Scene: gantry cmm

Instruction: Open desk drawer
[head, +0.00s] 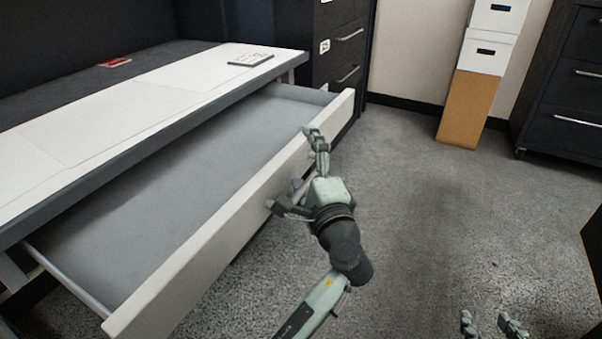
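The desk drawer (215,232) is pulled well out from under the white desk top (110,115), and its grey inside is bare. Its pale front panel slants from the lower left to the upper right. My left gripper (296,170) is at the outer face of that panel, near its middle, with its two fingers spread wide along it. A bar that looks like the drawer handle (304,186) shows between the fingers, partly hidden by the gripper. Whether the fingers touch it is unclear. My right gripper (490,322) is open and empty at the bottom right edge, away from the drawer.
A notepad (251,60) and a red item (115,62) lie on the desk. Dark drawer cabinets stand behind the desk (340,55) and at the right (575,95). White boxes (490,50) sit above a brown box (467,108). The carpet (430,210) in front is clear.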

